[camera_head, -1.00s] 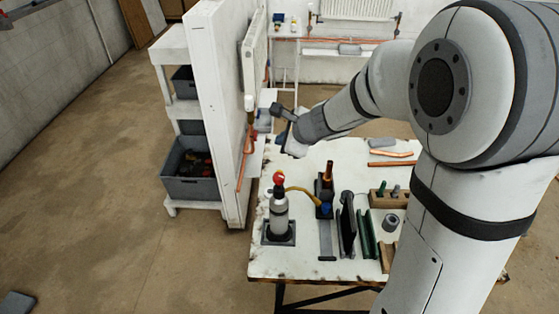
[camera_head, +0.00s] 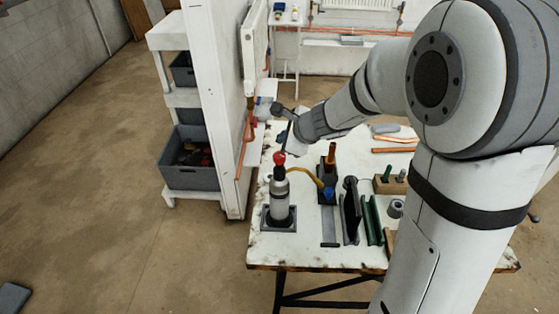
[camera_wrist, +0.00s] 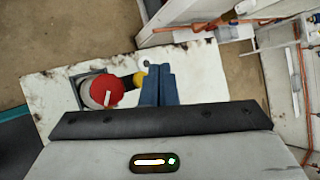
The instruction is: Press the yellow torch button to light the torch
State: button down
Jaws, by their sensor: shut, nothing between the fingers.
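The torch's grey gas cylinder (camera_head: 280,199) stands upright in a dark square base on the white bench, with a red top (camera_head: 279,159). A yellow hose (camera_head: 304,173) runs from it to the blue-and-dark torch stand (camera_head: 327,190) with a copper-coloured upright part. My gripper (camera_head: 294,147) is above and slightly right of the red top, apart from it in the head view. In the wrist view, my blue fingers (camera_wrist: 158,86) are shut and empty, right of the red top (camera_wrist: 106,91). A yellow part (camera_wrist: 139,79) shows beside the fingers; I cannot tell whether it is button or hose.
A white panel with a radiator (camera_head: 252,50) and copper pipe rises left of the bench (camera_head: 262,248). Upright dark plates (camera_head: 350,212) and a wooden block (camera_head: 390,184) stand to the right. Grey bins (camera_head: 188,158) sit on a shelf at left. The floor at left is open.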

jog(key=shift+f+b, duration=0.5)
jog(key=shift+f, duration=0.4)
jog(key=shift+f, duration=0.1)
dwell(1.2)
jog(key=shift+f+b, duration=0.35)
jog(key=shift+b, duration=0.2)
jog(key=shift+f+b, duration=0.4)
jog(key=shift+b, duration=0.1)
dwell(0.5)
dwell(0.3)
jog(key=shift+r+p, duration=0.75)
jog(key=shift+r, duration=0.1)
notch_tip(320, 180, up, 5)
jog(key=p, duration=0.4)
